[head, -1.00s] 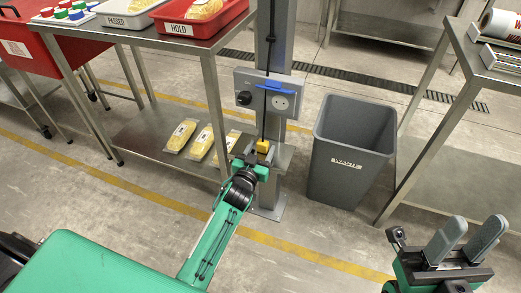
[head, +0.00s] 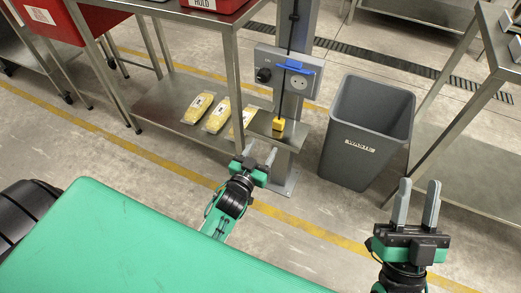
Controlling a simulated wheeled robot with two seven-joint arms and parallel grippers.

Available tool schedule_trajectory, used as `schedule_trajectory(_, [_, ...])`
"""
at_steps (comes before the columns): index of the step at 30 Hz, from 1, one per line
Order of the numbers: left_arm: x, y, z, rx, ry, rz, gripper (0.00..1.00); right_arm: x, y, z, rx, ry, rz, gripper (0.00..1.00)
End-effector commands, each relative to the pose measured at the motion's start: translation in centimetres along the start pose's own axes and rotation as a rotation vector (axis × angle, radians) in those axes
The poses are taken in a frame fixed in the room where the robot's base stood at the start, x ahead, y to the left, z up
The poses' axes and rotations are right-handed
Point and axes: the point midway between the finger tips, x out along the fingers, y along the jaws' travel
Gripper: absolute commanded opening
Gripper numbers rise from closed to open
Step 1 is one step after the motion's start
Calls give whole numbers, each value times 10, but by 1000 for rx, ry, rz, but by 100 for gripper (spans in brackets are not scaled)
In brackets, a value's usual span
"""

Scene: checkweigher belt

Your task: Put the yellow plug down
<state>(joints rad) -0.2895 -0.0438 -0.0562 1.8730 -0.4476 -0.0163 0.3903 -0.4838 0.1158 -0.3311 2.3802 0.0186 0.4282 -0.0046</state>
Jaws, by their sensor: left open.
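My right gripper (head: 418,190) is open and empty at the lower right, fingers pointing up.
A grey socket box (head: 288,72) with a blue clip (head: 296,67) is on the post. A grey waste bin (head: 365,135) stands to the right.

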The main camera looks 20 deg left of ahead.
Motion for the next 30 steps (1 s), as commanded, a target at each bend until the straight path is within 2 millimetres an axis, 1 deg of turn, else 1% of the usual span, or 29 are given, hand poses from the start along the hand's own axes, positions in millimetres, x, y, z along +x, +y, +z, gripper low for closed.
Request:
schedule_trajectory(2, [-5,2,-6,0,13,8,55,0,0,2,2,-13,0,36])
schedule_trajectory(3, [-8,6,-14,1,35,22,55,-1,0,3,2,-17,0,36])
schedule_trajectory(5, [-17,18,-38,-2,97,60,55,-1,0,3,3,-20,1,36])
schedule_trajectory(8, [-44,44,-99,-22,259,146,55,-1,0,3,3,-20,1,36])
schedule_trajectory(9, [-59,55,-126,-37,331,178,55,-1,0,3,3,-19,1,36])
schedule_trajectory(11, [-82,67,-164,-64,434,219,55,-1,0,3,3,-19,1,36])
schedule_trajectory(12, [-98,73,-186,-85,496,239,55,-1,0,3,3,-19,0,36])
schedule_trajectory(15, [-131,80,-231,-134,620,267,55,-1,-1,3,3,-18,1,36])
schedule_trajectory(16, [-139,81,-241,-149,647,272,55,-1,-1,3,3,-18,1,36])
schedule_trajectory(18, [-151,82,-256,-171,689,275,55,-1,-1,3,3,-17,1,36])
schedule_trajectory(21, [-158,82,-264,-183,713,276,55,-1,-1,3,3,-17,0,36])
schedule_trajectory(30, [-157,81,-264,-182,711,276,55,-1,-1,3,3,-17,0,36])
